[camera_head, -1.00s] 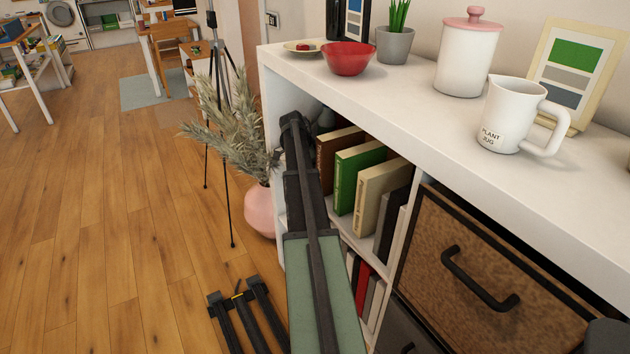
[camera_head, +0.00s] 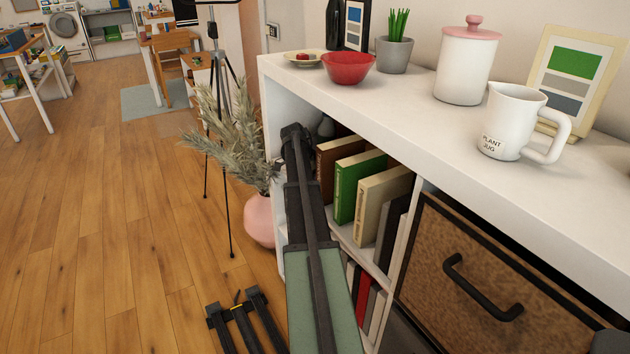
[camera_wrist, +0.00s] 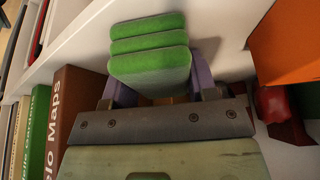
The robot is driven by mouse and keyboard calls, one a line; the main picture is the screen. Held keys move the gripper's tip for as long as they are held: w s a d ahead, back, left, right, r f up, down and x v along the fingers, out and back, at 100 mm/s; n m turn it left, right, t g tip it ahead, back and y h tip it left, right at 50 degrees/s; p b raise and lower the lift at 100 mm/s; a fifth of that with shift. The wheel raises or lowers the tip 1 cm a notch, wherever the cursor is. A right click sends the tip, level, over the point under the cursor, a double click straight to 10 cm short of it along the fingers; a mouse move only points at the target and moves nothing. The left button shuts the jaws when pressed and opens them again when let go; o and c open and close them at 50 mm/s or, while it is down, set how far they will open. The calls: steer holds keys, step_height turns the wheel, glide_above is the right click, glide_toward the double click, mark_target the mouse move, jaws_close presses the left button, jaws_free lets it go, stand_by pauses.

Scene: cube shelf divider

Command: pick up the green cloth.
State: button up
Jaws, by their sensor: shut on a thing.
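The green cloth (camera_wrist: 150,62) is a folded, layered bundle in the middle of the wrist view. My gripper (camera_wrist: 160,92) is shut on it, with a purple finger on each side. The cloth is inside a white shelf compartment, close to a pale panel. Whether it touches a shelf surface I cannot tell. In the head view my arm reaches into the upper left opening of the white shelf unit (camera_head: 440,128). The gripper and the cloth are hidden there.
A brown book marked Maps (camera_wrist: 72,105) and a green book (camera_wrist: 38,125) stand left of my gripper. An orange object (camera_wrist: 285,45) and a red thing (camera_wrist: 272,103) are to its right. A pink vase (camera_head: 260,220) with a plant stands on the floor beside the shelf.

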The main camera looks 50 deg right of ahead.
step_height(320, 180, up, 8)
steer(key=p, duration=0.8)
steer(key=shift+w+r+p, duration=0.15)
steer(key=shift+r+p, duration=0.1)
steer(key=shift+p, duration=0.05)
steer(key=shift+w+a+f+b, duration=0.4)
steer(key=shift+w+f+b, duration=0.2)
steer(key=shift+w, duration=0.2)
steer(key=w+a, duration=0.2)
steer(key=w, duration=0.3)
steer(key=w+a, duration=0.3)
steer(key=w, duration=0.2)
steer(key=w+a, duration=0.3)
steer(key=w, duration=0.3)
steer(key=shift+a, duration=0.15)
